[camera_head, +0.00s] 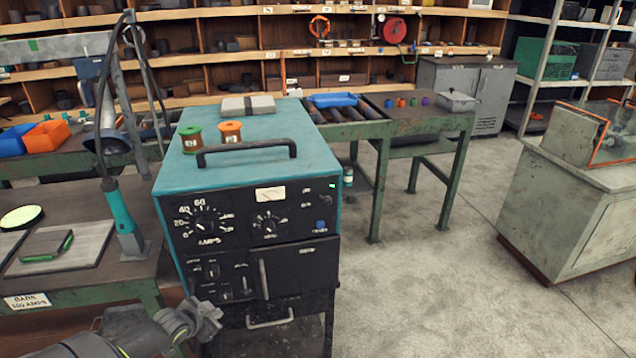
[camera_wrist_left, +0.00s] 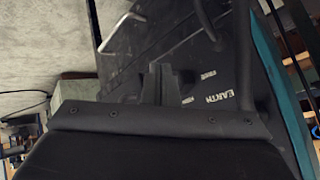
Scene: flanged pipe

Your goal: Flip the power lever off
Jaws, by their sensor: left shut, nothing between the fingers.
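The teal power unit (camera_head: 255,170) stands in the middle of the head view with its black front panel (camera_head: 290,255) facing me. A pale upright bar like a lever (camera_head: 264,280) is at the left edge of the panel's lower right cover. Small switches (camera_head: 241,282) sit left of it; I cannot tell for sure which part is the power lever. My left gripper (camera_head: 207,312) is shut and empty at the panel's lower left. In the left wrist view its closed fingers (camera_wrist_left: 160,82) are before the dark panel (camera_wrist_left: 205,65), close to the word EARTH; contact cannot be told.
A pale drawer handle (camera_head: 270,320) is below the panel. A bench (camera_head: 85,288) with a plate and a lamp stand is at the left. Green and orange spools (camera_head: 230,132) stand on the unit beside its black carry handle (camera_head: 246,150).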

